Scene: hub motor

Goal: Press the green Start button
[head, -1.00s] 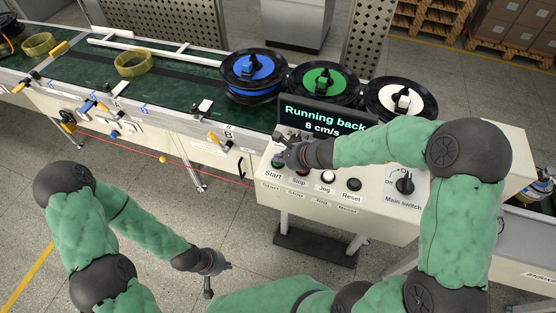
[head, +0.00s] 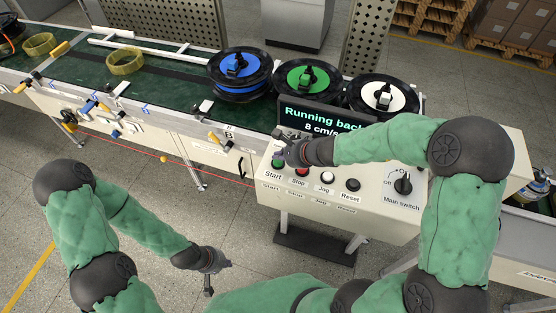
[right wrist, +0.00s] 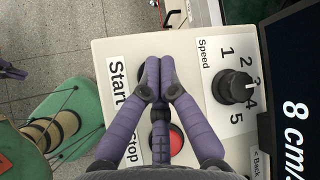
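The green Start button (head: 277,164) shows in the head view at the left end of the control panel's button row, partly covered by my right gripper. My right gripper (head: 281,152) is shut and empty, its tips over or close to the button; I cannot tell whether they touch it. In the right wrist view the closed fingertips (right wrist: 160,62) lie beside the Start label (right wrist: 118,85) and hide the button. My left gripper (head: 221,277) is open and empty, low over the floor at the front.
The red Stop button (right wrist: 176,138) is close beside the right fingers. The speed knob (right wrist: 234,88) and main switch (head: 403,184) are on the same panel. The display (head: 322,116) reads "Running back, 8 cm/s". Blue (head: 240,72), green and white spools stand on the conveyor behind.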

